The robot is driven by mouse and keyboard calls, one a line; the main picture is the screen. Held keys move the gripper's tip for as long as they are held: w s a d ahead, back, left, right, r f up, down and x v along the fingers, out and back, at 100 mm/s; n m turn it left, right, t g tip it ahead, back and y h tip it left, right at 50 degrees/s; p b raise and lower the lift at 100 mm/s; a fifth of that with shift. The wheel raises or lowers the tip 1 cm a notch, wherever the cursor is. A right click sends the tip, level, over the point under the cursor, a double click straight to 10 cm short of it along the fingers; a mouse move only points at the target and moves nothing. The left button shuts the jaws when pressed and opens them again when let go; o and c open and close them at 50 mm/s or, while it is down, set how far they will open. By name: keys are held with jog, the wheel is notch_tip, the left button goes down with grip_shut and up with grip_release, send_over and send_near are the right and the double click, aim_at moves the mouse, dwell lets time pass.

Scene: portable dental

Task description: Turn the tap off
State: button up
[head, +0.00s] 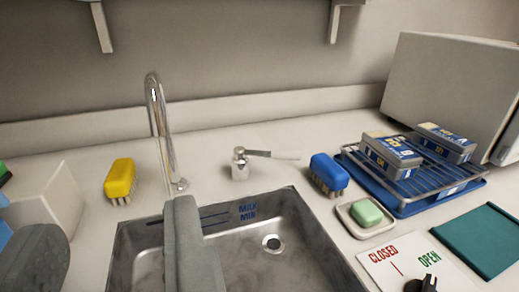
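The chrome tap spout (158,115) rises behind the steel sink (300,225) and curves over at the top. I cannot clearly tell whether water runs from it. A small chrome fitting with a lever (258,153) stands on the counter right of the spout, its lever pointing right. A white plate (385,262) marked CLOSED in red and OPEN in green lies at the lower right. A dark knob (424,285) on it is cut off by the bottom edge. My gripper (111,218) is at the lower left, its grey fingers wide apart and empty, away from the knob and lever.
A yellow brush (120,179) is left of the spout. A blue brush (328,173), green soap (366,212) in a dish and a blue tray (405,208) with a wire rack and boxes are on the right. A teal mat (484,240) lies beside the plate. A white box stands at left.

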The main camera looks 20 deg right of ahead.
dwell(0.3)
jog(key=r+n+g+h, duration=0.1)
jog(key=r+n+g, duration=0.1)
jog(key=n+g, duration=1.15)
send_over(289, 153)
jog(key=s+a, duration=0.2)
jog(key=s, duration=0.1)
jog(key=m+g, duration=0.2)
jog(key=w+f, duration=0.1)
jog(key=f, duration=0.4)
jog(key=w+d+f, duration=0.1)
jog(key=f, duration=0.5)
jog(key=w+d+f, duration=0.1)
jog(key=f, duration=0.5)
jog(key=shift+c, duration=0.2)
grip_shut()
